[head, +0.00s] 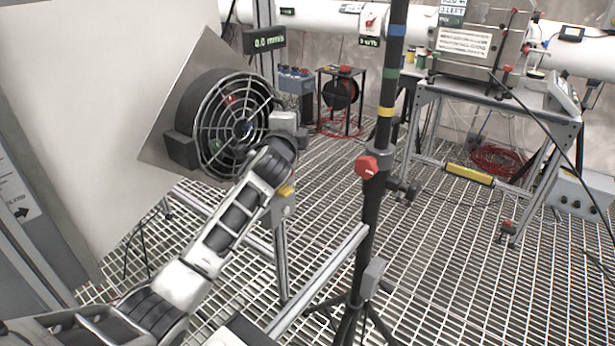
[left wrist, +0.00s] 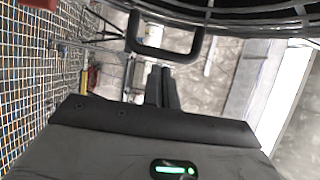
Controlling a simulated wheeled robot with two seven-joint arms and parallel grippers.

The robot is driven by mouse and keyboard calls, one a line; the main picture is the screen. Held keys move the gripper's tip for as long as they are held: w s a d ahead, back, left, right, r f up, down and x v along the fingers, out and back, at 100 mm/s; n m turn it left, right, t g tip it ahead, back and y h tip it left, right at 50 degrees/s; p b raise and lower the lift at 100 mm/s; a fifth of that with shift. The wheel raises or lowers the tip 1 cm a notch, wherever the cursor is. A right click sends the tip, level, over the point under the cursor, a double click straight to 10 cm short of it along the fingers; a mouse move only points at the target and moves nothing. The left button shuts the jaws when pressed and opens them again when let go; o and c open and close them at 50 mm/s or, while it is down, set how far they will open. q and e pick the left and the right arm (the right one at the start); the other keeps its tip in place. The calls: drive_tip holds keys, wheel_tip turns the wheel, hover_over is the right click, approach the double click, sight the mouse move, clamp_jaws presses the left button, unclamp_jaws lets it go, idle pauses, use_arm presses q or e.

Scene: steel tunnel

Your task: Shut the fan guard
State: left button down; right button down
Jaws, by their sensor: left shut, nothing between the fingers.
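The round fan guard (head: 232,122), a grey wire cage of rings and spokes, covers the front of the black fan housing (head: 187,108). I cannot tell whether a gap remains between guard and housing. In the left wrist view the guard's curved wires (left wrist: 225,17) cross the top, with a black U-shaped handle (left wrist: 165,52) hanging from them. My left gripper (left wrist: 160,72) is shut and empty, its fingertips close to the handle; contact is unclear. In the head view my left arm reaches the guard's right side and its wrist hides the fingers. My right gripper is out of view.
A square metal panel (head: 158,135) sits behind the fan. A black pole (head: 380,150) on a tripod with a red knob stands right of my arm. A workbench (head: 500,102) is at the back right. The grating floor (head: 470,270) is largely clear at right.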

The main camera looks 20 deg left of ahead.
use_arm(q)
drive_tip(key=s+d, duration=0.3)
drive_tip(key=s, duration=1.2)
drive_tip(key=shift+s, duration=0.35)
drive_tip(key=shift+s, duration=0.1)
